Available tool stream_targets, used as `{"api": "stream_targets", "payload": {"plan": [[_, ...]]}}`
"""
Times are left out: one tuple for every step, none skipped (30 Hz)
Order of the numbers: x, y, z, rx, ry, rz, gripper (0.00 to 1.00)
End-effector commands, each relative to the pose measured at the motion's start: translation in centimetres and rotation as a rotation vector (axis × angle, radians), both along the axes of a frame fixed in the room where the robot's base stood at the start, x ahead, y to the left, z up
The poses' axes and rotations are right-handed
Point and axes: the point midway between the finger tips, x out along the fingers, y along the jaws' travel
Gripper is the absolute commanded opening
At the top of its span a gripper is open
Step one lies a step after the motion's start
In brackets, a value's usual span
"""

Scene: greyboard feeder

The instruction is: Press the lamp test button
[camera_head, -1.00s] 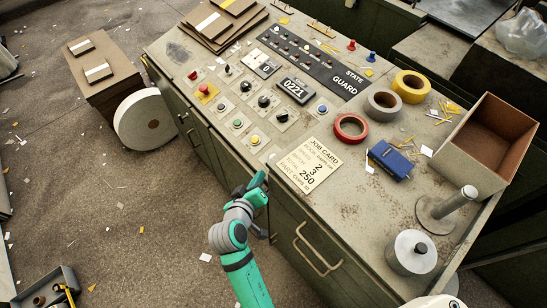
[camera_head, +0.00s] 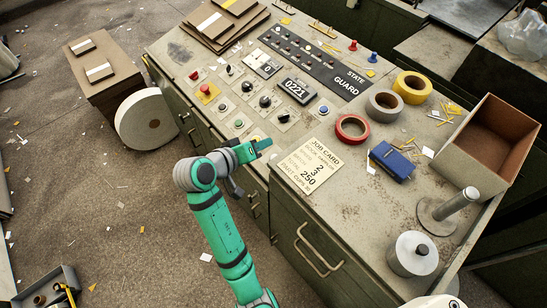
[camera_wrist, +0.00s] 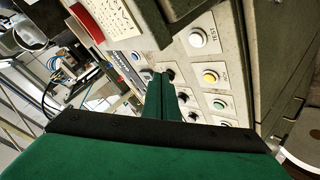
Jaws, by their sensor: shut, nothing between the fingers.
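The lamp test button is the white round button (camera_wrist: 197,39) on a pale plate marked TEST in the wrist view, up and to the right of my fingertips. In the head view my gripper and arm hide that corner of the panel. My gripper (camera_head: 266,144) is shut and empty, over the near edge of the control panel. In the wrist view the closed fingers of my gripper (camera_wrist: 161,78) point at the panel, with the white button off to their side. No contact with the button shows.
A yellow button (camera_wrist: 209,77) and a green button (camera_wrist: 219,104) sit beside the white one. Black knobs (camera_head: 265,101) and a blue button (camera_head: 323,109) are farther across. A job card (camera_head: 307,164), red tape roll (camera_head: 340,135) and blue box (camera_head: 392,160) lie to the right.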

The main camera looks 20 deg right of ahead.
Motion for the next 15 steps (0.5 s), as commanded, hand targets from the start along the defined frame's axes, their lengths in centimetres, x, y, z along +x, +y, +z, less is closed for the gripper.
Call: {"api": "stream_targets", "payload": {"plan": [[0.0,0.0,0.0,0.000,0.000,0.000,0.00],[0.0,-0.1,0.0,0.000,0.000,0.000,0.00],[0.0,-0.1,-0.1,-0.001,0.000,-0.001,0.00],[0.0,-0.1,-0.2,-0.001,0.000,-0.001,0.00],[0.0,-0.1,-0.3,-0.001,0.000,-0.001,0.00],[0.0,-0.2,-0.5,-0.001,0.001,0.000,0.00],[0.0,-0.2,-0.8,-0.001,0.002,0.000,0.00],[0.1,-0.3,-1.0,-0.001,0.002,0.000,0.00],[0.1,-0.4,-1.4,-0.001,0.003,-0.001,0.00],[0.0,-0.6,-1.7,-0.001,0.003,-0.003,0.00],[0.0,-0.7,-2.1,-0.001,0.002,-0.004,0.00],[0.1,-0.9,-2.6,-0.002,0.004,-0.005,0.00],[0.1,-1.0,-3.0,-0.001,0.004,-0.006,0.00],[0.1,-1.2,-3.3,-0.001,0.004,-0.006,0.00],[0.2,-1.3,-3.8,-0.001,0.002,-0.006,0.00]]}}
